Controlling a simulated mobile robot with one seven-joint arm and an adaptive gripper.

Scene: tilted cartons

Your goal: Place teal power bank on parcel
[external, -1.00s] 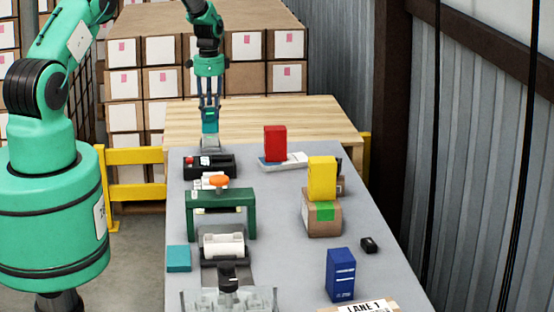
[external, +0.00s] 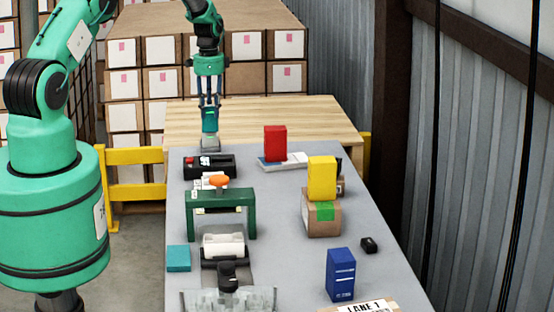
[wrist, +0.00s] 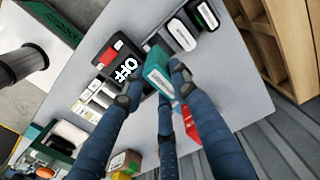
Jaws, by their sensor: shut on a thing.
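My gripper (external: 210,104) points down at the far left end of the grey table. It is shut on a teal block with a pale label, the teal power bank (external: 210,122), which also shows between the fingers in the wrist view (wrist: 157,70). The power bank is upright, just above or touching a small grey item (external: 210,145); I cannot tell which. The brown parcel (external: 322,222) with green tape stands right of the table's middle, nearer the camera. A yellow box (external: 322,178) stands on or just behind its top.
A red box (external: 275,143) stands on a white item right of my gripper. A black device (external: 209,166), a green frame (external: 221,198) and a teal box (external: 179,258) line the left side. A blue box (external: 340,274) stands at the front right. The table's middle is clear.

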